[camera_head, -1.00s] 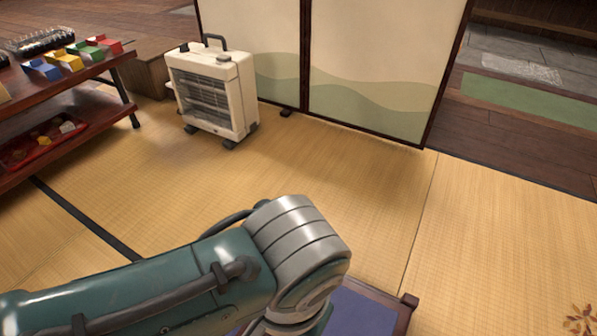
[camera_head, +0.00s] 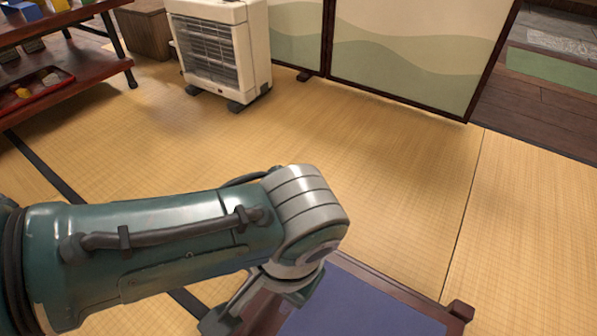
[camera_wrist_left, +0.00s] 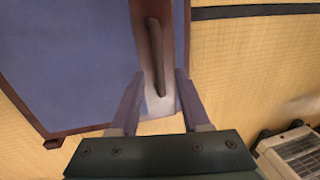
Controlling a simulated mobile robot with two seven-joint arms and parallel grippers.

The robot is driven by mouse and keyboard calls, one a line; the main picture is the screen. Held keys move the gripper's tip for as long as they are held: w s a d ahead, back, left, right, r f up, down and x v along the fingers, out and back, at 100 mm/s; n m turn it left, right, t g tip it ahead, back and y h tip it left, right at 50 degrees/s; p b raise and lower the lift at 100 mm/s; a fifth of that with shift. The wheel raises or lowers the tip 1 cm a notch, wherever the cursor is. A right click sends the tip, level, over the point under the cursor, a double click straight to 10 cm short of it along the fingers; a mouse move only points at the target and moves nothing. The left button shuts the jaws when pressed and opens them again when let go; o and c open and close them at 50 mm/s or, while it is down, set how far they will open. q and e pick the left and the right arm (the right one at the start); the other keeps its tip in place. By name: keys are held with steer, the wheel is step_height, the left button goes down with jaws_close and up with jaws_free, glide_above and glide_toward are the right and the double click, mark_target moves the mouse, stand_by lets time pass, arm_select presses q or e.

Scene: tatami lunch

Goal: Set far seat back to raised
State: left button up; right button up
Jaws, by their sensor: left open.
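The seat part in the head view is a blue-violet panel (camera_head: 365,305) in a dark wooden frame (camera_head: 390,281), cut off by the bottom edge. It lies low and looks flat; whether it is the far seat's back or its sitting part I cannot tell. My left gripper (camera_head: 250,302) points down at the frame's left side, partly hidden by my own wrist. In the left wrist view the blue panel (camera_wrist_left: 70,60) fills the left. My open left gripper (camera_wrist_left: 159,80) straddles a reddish-brown rail with a slim brown bar (camera_wrist_left: 156,55). Contact is unclear. My right gripper is not in view.
A cream heater (camera_head: 222,50) stands on the tatami at the back, also at the wrist view's lower right (camera_wrist_left: 295,152). A painted screen (camera_head: 420,50) is behind. A wooden shelf (camera_head: 75,85) is at left. Bare tatami (camera_head: 385,170) lies between.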

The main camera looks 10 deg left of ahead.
arm_select(q)
steer(key=f, duration=0.1)
steer(key=f+b, duration=0.1)
steer(key=shift+a+f, duration=0.2)
steer(key=shift+f, duration=0.15)
steer(key=shift+s, duration=0.1)
steer(key=shift+r, duration=0.1)
steer(key=shift+c, duration=0.4)
steer(key=shift+c, duration=0.8)
jaws_close()
